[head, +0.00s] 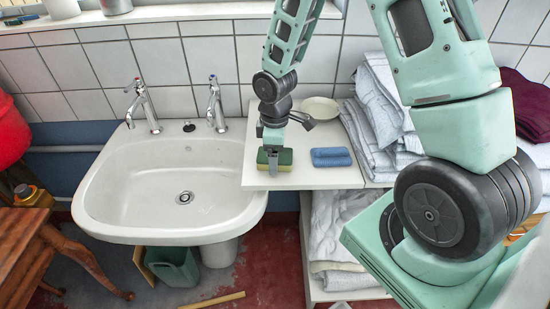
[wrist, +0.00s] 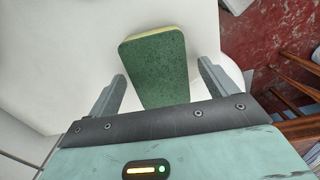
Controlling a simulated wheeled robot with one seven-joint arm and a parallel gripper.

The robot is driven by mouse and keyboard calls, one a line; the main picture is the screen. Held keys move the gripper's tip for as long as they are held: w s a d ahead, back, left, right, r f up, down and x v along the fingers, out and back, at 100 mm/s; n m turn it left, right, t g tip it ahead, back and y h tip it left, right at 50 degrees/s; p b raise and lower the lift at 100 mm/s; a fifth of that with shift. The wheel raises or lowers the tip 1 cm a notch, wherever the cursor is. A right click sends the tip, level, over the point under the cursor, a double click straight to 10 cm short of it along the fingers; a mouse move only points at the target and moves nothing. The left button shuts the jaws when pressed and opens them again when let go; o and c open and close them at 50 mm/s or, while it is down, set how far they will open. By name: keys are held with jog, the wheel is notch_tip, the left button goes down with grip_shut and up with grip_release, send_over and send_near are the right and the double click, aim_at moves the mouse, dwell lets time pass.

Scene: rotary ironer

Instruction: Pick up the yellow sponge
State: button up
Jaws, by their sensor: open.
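The yellow sponge (head: 284,160) lies on the white shelf beside the sink, with a green scouring side facing up. In the wrist view the sponge (wrist: 157,68) shows mostly its green face, with a yellow edge along the far side. My gripper (head: 273,160) is right over the sponge in the head view and hides part of it. In the wrist view my gripper (wrist: 162,85) is open, with one finger to each side of the sponge and a gap on both sides. I cannot tell how far down the fingertips reach.
A blue sponge (head: 331,157) lies just right on the same white shelf (head: 310,178). A pale dish (head: 321,108) stands behind. Folded towels (head: 372,120) are stacked at the right. The white sink (head: 140,190) with two taps adjoins at the left.

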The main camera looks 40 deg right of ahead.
jog(key=c, duration=1.1)
jog(key=shift+o, duration=0.2)
jog(key=shift+r, duration=0.15)
notch_tip(320, 180, up, 10)
jog(key=shift+o, duration=0.7)
jog(key=shift+c, duration=0.5)
